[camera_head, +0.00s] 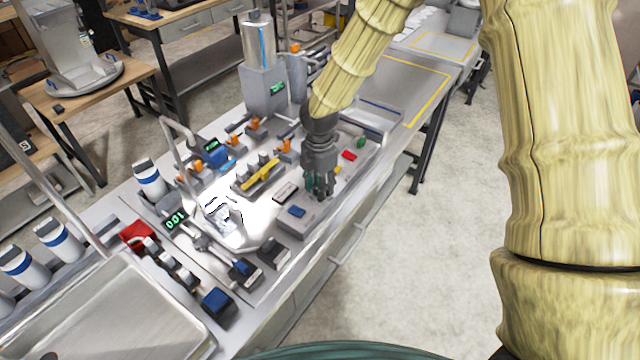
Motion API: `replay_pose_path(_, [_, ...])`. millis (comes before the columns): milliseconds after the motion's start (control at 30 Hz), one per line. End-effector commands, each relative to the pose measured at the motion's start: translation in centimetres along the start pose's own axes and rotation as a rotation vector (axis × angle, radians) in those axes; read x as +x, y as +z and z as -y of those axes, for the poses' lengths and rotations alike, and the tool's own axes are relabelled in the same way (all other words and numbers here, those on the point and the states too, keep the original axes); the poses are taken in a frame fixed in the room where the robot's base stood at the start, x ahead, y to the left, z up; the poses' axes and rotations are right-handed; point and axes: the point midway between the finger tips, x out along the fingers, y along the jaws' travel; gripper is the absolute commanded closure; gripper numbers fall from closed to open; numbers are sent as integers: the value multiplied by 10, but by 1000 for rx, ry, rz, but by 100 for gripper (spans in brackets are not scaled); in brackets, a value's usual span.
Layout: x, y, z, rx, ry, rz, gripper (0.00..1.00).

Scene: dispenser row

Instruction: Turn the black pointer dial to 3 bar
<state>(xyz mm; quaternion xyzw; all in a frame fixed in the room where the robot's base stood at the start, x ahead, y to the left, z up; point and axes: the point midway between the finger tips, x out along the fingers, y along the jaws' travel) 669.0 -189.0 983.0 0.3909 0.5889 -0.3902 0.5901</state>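I cannot pick out the black pointer dial or a bar scale for certain. The gripper covers part of the panel, so the dial may be hidden there. A small green part (308,183) shows just left of the fingers.
A red block (348,155) and a green knob (361,142) lie right of the gripper. Orange-topped valves (285,145), a yellow bar (260,174) and a curved metal spout (180,135) stand to its left. A metal sink (110,315) is at lower left. Open floor lies right of the bench.

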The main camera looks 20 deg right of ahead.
Motion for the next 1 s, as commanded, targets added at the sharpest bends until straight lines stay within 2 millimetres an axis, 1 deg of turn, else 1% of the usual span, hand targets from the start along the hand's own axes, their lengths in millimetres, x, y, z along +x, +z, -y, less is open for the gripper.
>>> replay_pose_path(33, [0,0,0,0,0,0,72])
replay_pose_path(100, [0,0,0,0,0,0,85])
replay_pose_path(167, [0,0,0,0,0,0,96])
replay_pose_path(200, [0,0,0,0,0,0,100])
replay_pose_path(467, [0,0,0,8,0,0,100])
replay_pose_path(633, [-1,0,0,56,0,1,100])
replay_pose_path(767, [-1,0,0,127,-1,2,100])
replay_pose_path(1000, [-1,0,-2,327,1,1,100])
